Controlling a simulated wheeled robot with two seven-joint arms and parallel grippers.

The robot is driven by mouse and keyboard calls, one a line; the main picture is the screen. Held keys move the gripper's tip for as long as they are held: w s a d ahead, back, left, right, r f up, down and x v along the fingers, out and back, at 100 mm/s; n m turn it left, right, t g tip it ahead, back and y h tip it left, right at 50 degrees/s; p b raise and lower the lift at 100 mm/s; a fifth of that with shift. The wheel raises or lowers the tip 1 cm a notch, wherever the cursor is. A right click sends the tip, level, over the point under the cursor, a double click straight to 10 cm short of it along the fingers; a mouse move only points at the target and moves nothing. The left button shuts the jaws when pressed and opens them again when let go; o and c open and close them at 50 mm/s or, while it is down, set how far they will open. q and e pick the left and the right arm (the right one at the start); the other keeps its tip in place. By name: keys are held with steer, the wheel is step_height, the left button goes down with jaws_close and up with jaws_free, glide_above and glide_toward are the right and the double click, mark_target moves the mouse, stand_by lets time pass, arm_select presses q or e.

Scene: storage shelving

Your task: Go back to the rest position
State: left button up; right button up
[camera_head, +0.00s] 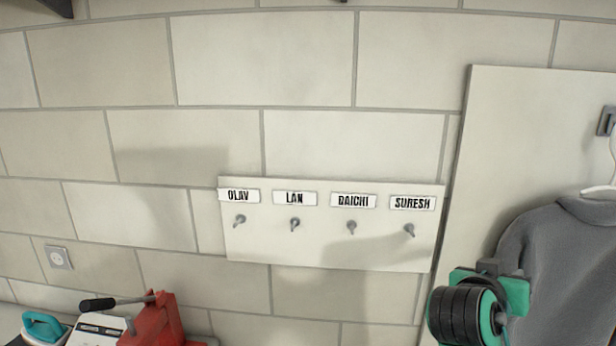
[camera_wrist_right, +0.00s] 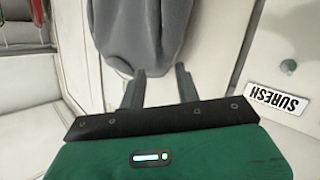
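My right gripper (camera_head: 488,266) is in the lower right of the head view, in front of the wall and beside a grey garment. The arm's teal and black parts hide most of it there. In the right wrist view its two dark fingers (camera_wrist_right: 158,72) stand apart with nothing between them. The grey garment (camera_wrist_right: 140,30) is beyond the fingertips. My left gripper is in neither view.
A hook board (camera_head: 330,255) with name labels has empty hooks. The grey garment (camera_head: 565,250) hangs from a hanger at right, against a pale panel (camera_head: 490,150). A red tool (camera_head: 155,322) and a teal-handled item (camera_head: 42,326) are at lower left.

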steer(key=s+a+f+n+g+y, duration=0.1)
steer(key=s+a+f+n+y, duration=0.2)
steer(key=f, duration=0.9)
steer(key=s+a+f+n+g+y, duration=0.1)
steer(key=s+f+n+y, duration=0.3)
steer(key=f, duration=0.8)
steer(key=s+a+f+n+g+y, duration=0.1)
steer(key=s+a+f+g+y, duration=0.15)
steer(key=s+f, duration=0.55)
steer(key=s+a+f+g+y, duration=0.2)
steer(key=s+a+f, duration=0.25)
steer(key=s, duration=0.75)
step_height(320, 180, down, 32)
steer(key=g+b, duration=0.1)
steer(key=b, duration=0.1)
steer(key=s+d+f+g+b, duration=0.1)
steer(key=s+d+f, duration=0.1)
steer(key=s+f, duration=0.7)
steer(key=s+d+f+b, duration=0.1)
steer(key=s+d+f, duration=0.1)
steer(key=s+f, duration=0.7)
step_height(320, 180, down, 5)
steer(key=shift+s+r+n+g, duration=0.1)
steer(key=shift+s+n+g, duration=0.25)
steer(key=shift+s+n, duration=0.05)
